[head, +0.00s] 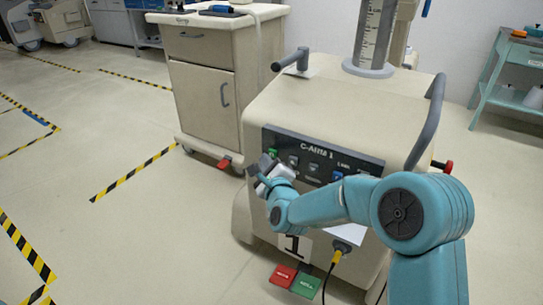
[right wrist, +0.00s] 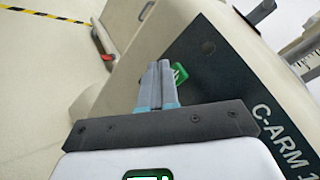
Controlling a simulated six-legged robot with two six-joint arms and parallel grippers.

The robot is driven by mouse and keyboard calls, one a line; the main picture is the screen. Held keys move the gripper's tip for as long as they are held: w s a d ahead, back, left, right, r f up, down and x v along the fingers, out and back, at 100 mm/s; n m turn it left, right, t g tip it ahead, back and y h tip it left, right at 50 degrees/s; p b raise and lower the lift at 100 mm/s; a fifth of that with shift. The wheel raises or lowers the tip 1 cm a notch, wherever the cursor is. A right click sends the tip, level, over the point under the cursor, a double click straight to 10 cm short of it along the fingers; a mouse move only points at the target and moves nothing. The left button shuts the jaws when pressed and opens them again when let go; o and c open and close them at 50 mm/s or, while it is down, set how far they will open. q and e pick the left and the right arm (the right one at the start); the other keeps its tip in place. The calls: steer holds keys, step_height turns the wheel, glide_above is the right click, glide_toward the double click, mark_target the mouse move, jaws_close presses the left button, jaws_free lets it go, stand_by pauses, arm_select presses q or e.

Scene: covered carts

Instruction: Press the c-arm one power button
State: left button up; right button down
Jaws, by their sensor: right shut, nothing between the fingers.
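The beige C-arm 1 unit (head: 345,110) stands at the middle right, with a dark control panel (head: 315,165) on its front. A green button (head: 273,153) sits at the panel's left end; it also shows in the right wrist view (right wrist: 180,72), partly hidden behind my fingers. My right gripper (head: 262,165) is shut and empty, its tips in front of the panel's left end, just below and left of the green button. In the right wrist view the closed fingertips (right wrist: 157,65) overlap the button's left side. Whether they touch it I cannot tell. My left gripper is out of view.
A beige cabinet cart (head: 205,95) stands behind to the left. Red (head: 283,276) and green (head: 306,285) pedals lie on the floor before the unit, near a cable with a yellow plug (head: 341,247). A teal shelf (head: 512,80) is at right.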

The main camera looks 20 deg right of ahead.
steer(key=s+a+b, duration=0.2)
steer(key=s+a, duration=0.1)
steer(key=a, duration=0.1)
steer(key=shift+s+a, duration=0.35)
steer(key=shift+a, duration=0.05)
steer(key=shift+d, duration=0.1)
